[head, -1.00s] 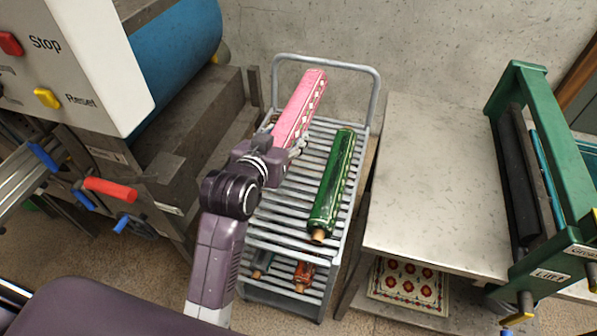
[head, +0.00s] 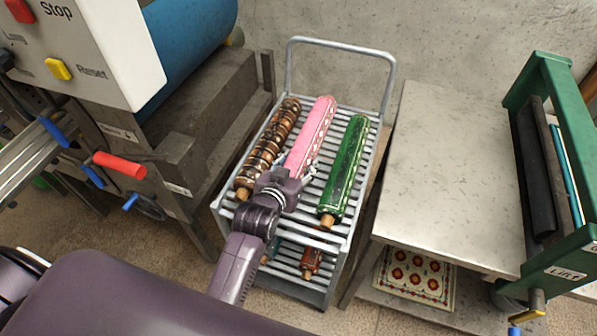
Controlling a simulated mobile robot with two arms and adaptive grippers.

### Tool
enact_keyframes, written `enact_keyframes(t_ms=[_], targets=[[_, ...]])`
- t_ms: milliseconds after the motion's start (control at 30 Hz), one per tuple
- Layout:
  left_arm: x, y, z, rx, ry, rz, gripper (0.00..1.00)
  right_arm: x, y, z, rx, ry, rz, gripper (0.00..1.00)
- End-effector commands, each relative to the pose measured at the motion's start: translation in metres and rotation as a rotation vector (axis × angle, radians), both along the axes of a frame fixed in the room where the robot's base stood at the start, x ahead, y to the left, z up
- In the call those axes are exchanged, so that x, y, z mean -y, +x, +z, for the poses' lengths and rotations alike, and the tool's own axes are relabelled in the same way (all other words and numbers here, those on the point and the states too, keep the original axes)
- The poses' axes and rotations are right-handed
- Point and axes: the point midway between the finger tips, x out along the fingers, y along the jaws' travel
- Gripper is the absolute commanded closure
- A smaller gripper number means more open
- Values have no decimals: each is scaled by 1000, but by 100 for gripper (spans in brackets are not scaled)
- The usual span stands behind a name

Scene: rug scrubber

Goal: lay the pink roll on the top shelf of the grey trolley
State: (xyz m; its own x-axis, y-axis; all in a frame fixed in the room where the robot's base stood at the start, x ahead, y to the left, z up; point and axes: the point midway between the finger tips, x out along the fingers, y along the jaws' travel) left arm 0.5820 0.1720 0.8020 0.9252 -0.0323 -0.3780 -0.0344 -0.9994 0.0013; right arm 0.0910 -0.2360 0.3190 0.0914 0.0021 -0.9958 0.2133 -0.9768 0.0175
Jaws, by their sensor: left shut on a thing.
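The pink roll (head: 314,128) is at the grey trolley's (head: 389,78) top shelf, between a brown patterned roll (head: 268,150) on the left and a green roll (head: 346,165) on the right. It lies lengthwise, roughly parallel to both. My left gripper (head: 292,180) is shut on the pink roll at its near end, which the gripper hides. I cannot tell whether the roll touches the shelf slats or hangs just above them. My right gripper is not in view.
More rolls, one reddish (head: 312,262), lie on the trolley's lower shelf. A metal table (head: 440,160) stands close on the right, with a patterned rug (head: 415,277) below it and a green frame machine (head: 565,140) at its right. A machine with Stop and Reset buttons (head: 58,69) stands left.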

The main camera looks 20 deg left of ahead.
Motion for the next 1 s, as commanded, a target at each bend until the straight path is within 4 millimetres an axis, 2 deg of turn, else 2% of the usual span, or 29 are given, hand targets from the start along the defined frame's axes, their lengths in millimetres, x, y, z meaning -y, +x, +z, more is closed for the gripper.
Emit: enact_keyframes(t_ms=[233, 500, 533, 700, 1000], targets=[[0, 1, -32, 4, 0, 0, 100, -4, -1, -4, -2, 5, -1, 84], [0, 0, -37, 4, 0, 1, 100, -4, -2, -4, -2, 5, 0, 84], [0, -1, -41, -6, 0, 0, 50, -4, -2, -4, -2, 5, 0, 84], [0, -1, -41, -5, 0, 0, 34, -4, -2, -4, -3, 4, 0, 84], [0, -3, -40, -4, 0, 0, 34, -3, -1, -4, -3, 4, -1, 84]])
